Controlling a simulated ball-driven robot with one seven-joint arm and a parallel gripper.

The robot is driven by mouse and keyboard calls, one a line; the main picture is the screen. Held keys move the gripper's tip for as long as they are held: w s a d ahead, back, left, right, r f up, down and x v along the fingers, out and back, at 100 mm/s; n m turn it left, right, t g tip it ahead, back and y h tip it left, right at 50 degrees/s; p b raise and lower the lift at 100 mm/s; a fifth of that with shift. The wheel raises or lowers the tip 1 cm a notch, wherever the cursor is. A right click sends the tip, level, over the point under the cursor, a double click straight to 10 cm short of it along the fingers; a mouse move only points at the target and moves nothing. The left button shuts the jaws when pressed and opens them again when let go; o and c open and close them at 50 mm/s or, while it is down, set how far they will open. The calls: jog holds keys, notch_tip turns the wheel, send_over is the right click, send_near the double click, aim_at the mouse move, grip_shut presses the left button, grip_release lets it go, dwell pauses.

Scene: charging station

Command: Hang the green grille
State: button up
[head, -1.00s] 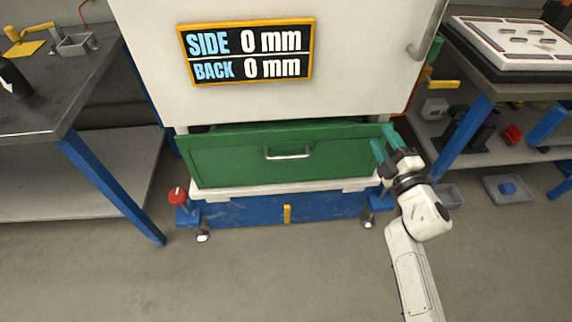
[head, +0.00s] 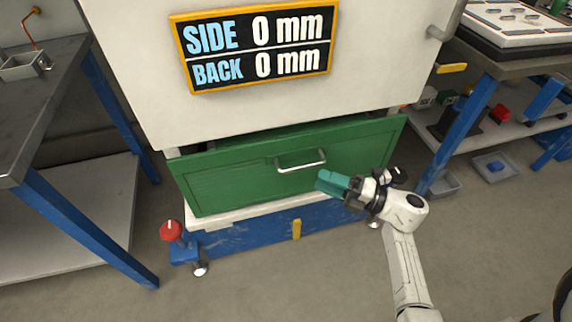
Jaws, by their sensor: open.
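The green grille (head: 230,180) is a wide green panel with a metal bar handle (head: 300,163) at its middle. It stands at the lower front of the white cabinet, above the blue base, and looks slightly skewed in the view. My gripper (head: 325,183) has teal fingers and is open and empty. The fingers point left, in front of the panel, a little below and right of the handle. The gripper covers part of the panel's lower right. I cannot tell whether the fingers touch the panel.
The white cabinet (head: 130,75) carries a sign (head: 255,48) reading SIDE 0 mm, BACK 0 mm. A red knob (head: 171,231) is at the base's left corner. A grey table (head: 35,105) stands left, and a blue-legged table (head: 470,110) right. The floor in front is clear.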

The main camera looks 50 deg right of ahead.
aim_at(291, 169)
jog(key=b+x, duration=0.1)
jog(key=x, duration=0.8)
jog(key=shift+w+a+r, duration=0.1)
jog(key=shift+w+a, duration=0.05)
jog(key=shift+w, duration=0.2)
grip_shut()
dwell(1.1)
